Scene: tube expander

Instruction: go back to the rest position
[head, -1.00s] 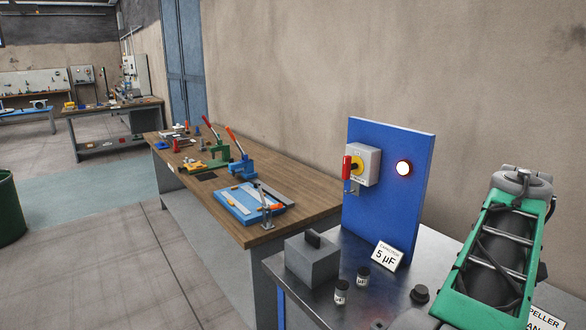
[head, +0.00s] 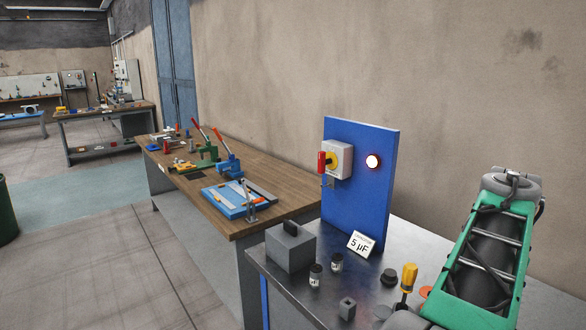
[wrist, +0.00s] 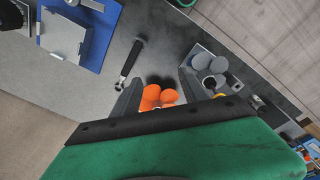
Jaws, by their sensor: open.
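My gripper (wrist: 160,82) shows in the wrist view with its two dark fingers apart. Orange round pieces (wrist: 158,97) show in the gap between the fingers; I cannot tell how far beyond the fingers they are. In the head view, the green-framed part of my arm (head: 492,250) stands at the right, over the metal bench; the gripper itself is not visible there.
A wooden bench (head: 290,188) stands left.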

